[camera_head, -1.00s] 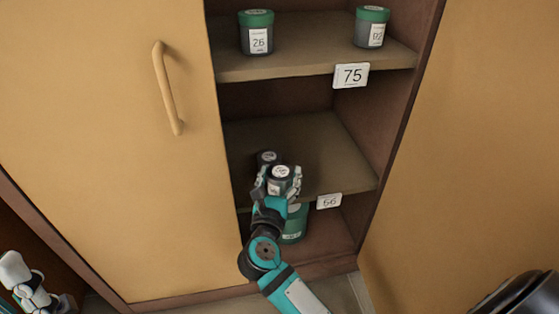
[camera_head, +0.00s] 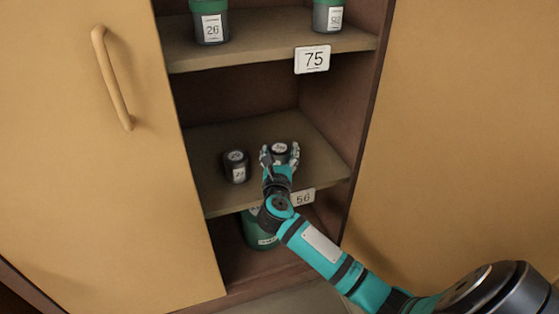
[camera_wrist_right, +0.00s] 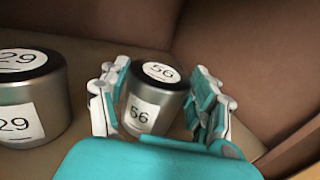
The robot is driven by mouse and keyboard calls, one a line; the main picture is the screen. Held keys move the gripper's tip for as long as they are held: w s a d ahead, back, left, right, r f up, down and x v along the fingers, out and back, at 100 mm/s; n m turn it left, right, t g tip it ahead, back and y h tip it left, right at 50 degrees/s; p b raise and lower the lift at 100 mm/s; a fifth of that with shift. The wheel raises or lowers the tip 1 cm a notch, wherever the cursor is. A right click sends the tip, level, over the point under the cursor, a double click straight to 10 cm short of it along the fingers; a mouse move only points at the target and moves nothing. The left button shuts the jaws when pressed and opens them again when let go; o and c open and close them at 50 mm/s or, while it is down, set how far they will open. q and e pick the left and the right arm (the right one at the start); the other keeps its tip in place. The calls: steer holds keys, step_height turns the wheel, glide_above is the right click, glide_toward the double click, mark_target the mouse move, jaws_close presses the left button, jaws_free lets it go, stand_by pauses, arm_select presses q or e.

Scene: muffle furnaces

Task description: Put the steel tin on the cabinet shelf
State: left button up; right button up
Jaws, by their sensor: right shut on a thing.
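The steel tin (camera_head: 280,149) is a small dark metal tin with white labels. It is between the fingers of my right gripper (camera_head: 280,158), over the middle cabinet shelf (camera_head: 308,137). In the right wrist view the tin (camera_wrist_right: 145,99) appears almost upright, with its lid and front label showing a number like 56. My right gripper (camera_wrist_right: 160,98) is shut on it. I cannot tell whether its base touches the shelf. My left gripper is out of view.
A similar tin (camera_head: 236,167), marked 29 in the wrist view (camera_wrist_right: 30,100), stands left of the held tin. Green-lidded jars (camera_head: 210,22) stand on the shelf above. A green container (camera_head: 258,232) is below. The cabinet's right wall (camera_head: 338,90) is close; the shelf's back is clear.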

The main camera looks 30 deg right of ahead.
steer(key=shift+f, duration=0.3)
steer(key=shift+r, duration=0.15)
steer(key=shift+f, duration=0.2)
steer(key=o, duration=1.3)
steer(key=shift+o, duration=0.2)
steer(key=shift+r, duration=0.15)
